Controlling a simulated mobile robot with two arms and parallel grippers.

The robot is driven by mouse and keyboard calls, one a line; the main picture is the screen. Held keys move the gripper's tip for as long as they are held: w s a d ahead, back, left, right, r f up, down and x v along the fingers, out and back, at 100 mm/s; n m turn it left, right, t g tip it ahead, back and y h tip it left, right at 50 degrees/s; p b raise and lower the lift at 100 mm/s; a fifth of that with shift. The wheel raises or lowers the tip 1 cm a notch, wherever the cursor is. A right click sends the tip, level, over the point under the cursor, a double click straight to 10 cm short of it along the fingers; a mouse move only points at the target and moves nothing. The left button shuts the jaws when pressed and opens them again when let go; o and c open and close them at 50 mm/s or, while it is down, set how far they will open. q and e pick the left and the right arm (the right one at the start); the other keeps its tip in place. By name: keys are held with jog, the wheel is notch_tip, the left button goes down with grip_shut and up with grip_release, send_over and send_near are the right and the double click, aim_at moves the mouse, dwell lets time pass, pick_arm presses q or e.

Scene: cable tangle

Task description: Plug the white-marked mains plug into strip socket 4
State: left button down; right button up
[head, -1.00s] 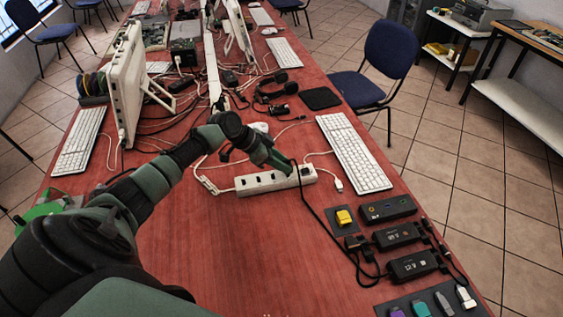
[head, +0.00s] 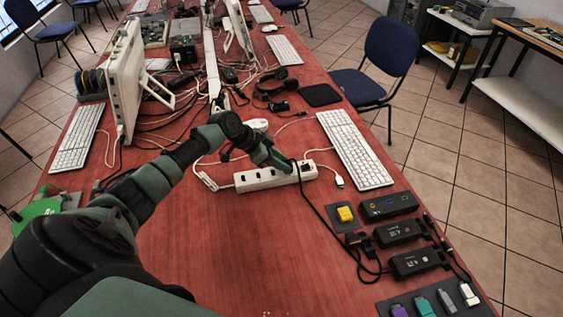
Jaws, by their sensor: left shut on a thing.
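The white power strip (head: 262,181) lies across the middle of the red table, with several dark socket openings along its top. My left gripper (head: 290,166) is over the right end of the strip, shut on a small dark plug (head: 297,170). The plug is mostly hidden by the fingers, and I cannot make out its white mark or whether it is seated in a socket. A black cable (head: 322,215) runs from it down to the right, toward the black adapters. My right gripper is not in view.
A white keyboard (head: 354,149) lies right of the strip. Black adapters (head: 415,262), a yellow block (head: 345,214) and small coloured sticks (head: 423,306) sit at the lower right. Tangled cables and a headset (head: 275,84) lie behind. The table front of the strip is clear.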

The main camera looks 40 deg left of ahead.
pick_arm(q)
jog(key=c, duration=1)
grip_release()
jog(key=shift+f, duration=0.2)
jog(key=b+v, duration=0.1)
jog(key=v, duration=0.7)
jog(key=shift+w, duration=0.1)
jog(key=shift+f, duration=0.1)
